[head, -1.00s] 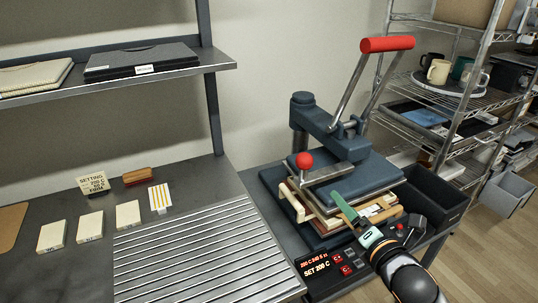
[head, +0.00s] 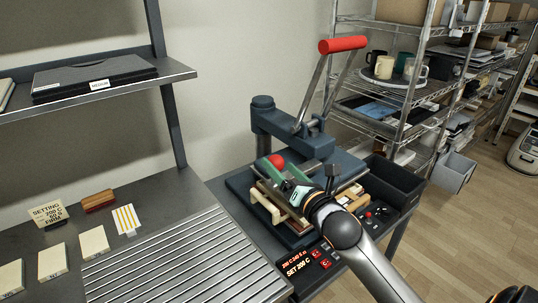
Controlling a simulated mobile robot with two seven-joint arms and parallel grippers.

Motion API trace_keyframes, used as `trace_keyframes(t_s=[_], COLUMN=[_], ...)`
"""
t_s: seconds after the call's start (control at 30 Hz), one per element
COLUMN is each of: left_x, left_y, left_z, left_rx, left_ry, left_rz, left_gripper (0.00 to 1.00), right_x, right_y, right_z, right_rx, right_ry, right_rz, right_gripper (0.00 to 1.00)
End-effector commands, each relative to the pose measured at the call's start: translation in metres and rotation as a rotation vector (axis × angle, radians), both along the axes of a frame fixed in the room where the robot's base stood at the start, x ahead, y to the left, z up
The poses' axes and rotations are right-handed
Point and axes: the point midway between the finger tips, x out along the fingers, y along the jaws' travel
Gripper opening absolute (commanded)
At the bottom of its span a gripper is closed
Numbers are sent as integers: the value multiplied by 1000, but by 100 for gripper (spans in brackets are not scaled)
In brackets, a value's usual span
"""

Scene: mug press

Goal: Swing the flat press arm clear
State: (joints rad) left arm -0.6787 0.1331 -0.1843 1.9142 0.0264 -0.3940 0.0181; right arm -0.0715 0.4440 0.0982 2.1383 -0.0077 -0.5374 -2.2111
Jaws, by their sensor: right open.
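The blue flat press (head: 265,121) stands on the bench, with its red-topped lever (head: 343,44) raised. A red ball knob (head: 276,161) shows at the front left of the press arm. My right gripper (head: 300,176) is open at the front of the press, with a green-striped finger close beside the knob. I cannot tell whether they touch. The gripper hides part of the upper plate. A pale wooden frame (head: 266,207) shows under it on the lower bed. My left gripper is not in view.
The control box (head: 297,264) has a lit red display. A black bin (head: 398,181) stands right of the press, before a wire rack with mugs (head: 400,62). Left are a ribbed metal surface (head: 180,268), pale blocks (head: 94,242) and a setting card (head: 48,216).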

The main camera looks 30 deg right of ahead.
Motion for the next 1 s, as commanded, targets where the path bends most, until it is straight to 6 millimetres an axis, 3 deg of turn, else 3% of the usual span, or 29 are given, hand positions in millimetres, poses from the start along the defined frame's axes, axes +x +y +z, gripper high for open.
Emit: trace_keyframes(t_s=[0.1, 0.33, 0.8, 1.0], left_x=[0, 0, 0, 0], left_y=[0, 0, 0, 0], left_z=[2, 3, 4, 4], left_rx=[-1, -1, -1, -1], left_ry=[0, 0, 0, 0], left_rz=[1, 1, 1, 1], left_gripper=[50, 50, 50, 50], right_x=[22, 51, 62, 61], right_y=[-2, -4, -4, -5], right_z=[1, 1, 0, 0], right_rx=[4, 2, 0, 0], right_ry=[-2, -1, 0, 0], right_rz=[-1, 0, 1, 1], right_gripper=[82, 82, 82, 59])
